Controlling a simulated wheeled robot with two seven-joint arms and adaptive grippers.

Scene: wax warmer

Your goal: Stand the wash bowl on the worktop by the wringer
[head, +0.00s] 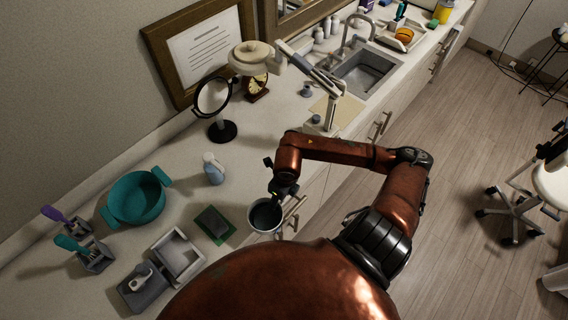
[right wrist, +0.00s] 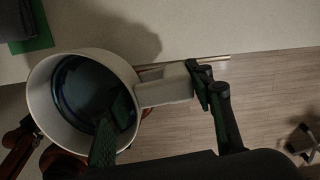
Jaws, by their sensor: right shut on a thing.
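My right gripper (head: 275,192) is shut on a white round bowl (head: 251,228) with a dark blue inside and a stubby side handle. In the right wrist view, one green-padded finger of the gripper (right wrist: 160,125) reaches inside the bowl (right wrist: 40,98) and the other is at the outer end of the handle (right wrist: 165,86). The bowl is at the worktop's front edge, partly over the drawers and floor. I cannot tell for sure which thing is the wringer; a grey device (head: 143,287) stands at the worktop's near left. My left gripper is out of view.
On the worktop (head: 185,135) stand a teal two-handled basin (head: 135,199), a spray bottle (head: 213,168), a green pad (head: 214,224), a grey-white tray (head: 177,257), holders with brushes (head: 94,257) and a round mirror (head: 213,97). A sink (head: 364,72) is farther back. Bare worktop lies right of the spray bottle.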

